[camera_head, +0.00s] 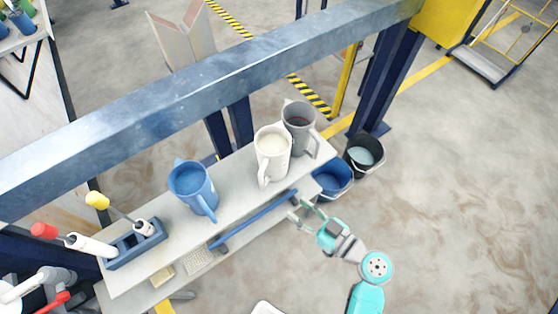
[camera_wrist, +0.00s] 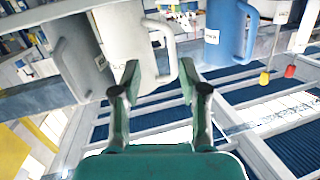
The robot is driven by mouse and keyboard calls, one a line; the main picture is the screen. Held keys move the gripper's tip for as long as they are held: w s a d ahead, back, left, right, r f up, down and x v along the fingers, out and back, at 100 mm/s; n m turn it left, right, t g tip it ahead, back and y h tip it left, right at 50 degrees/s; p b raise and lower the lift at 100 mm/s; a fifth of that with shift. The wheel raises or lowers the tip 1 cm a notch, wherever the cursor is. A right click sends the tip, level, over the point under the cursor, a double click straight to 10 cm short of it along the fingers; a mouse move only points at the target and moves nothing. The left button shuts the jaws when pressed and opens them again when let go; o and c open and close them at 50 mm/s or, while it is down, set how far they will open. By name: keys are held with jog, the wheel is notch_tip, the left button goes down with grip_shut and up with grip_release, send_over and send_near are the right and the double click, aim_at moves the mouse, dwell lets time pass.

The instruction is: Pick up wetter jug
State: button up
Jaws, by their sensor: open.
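Three jugs stand in a row on the grey shelf (camera_head: 232,180): a blue jug (camera_head: 190,181), a white jug (camera_head: 271,153) with pale contents, and a grey jug (camera_head: 299,122) with dark contents. I cannot read their labels, so I cannot tell which is the wetter jug. My gripper (camera_head: 301,209) is open and empty, in front of the shelf near the white jug. In the wrist view, the white jug (camera_wrist: 127,42) and its handle lie beyond my fingertips (camera_wrist: 158,78). The grey jug (camera_wrist: 79,60) is to the left, and the blue jug (camera_wrist: 228,30) to the right.
A blue rack (camera_head: 135,244) with handled tools sits at the shelf's left end. A blue bucket (camera_head: 333,178) and a black bucket (camera_head: 364,154) stand past its right end. A steel beam (camera_head: 220,80) crosses behind and above the shelf. The floor to the right is open.

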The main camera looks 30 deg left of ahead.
aim_at(260, 176)
jog(key=shift+w+a+r+n+g+y, duration=0.1)
jog(key=shift+a+r+n+g+y, duration=0.45)
jog(key=shift+a, duration=1.65)
jog(key=shift+w+a+r+n+g+y, duration=0.15)
jog(key=shift+a+r+n+g, duration=0.7)
jog(key=shift+a, duration=1.3)
jog(key=shift+w+a+r+n+g+y, duration=0.15)
jog(key=shift+a+r+n, duration=0.25)
jog(key=shift+a+r, duration=1.25)
jog(key=shift+a+f, duration=0.55)
grip_shut()
jog(key=shift+r, duration=0.1)
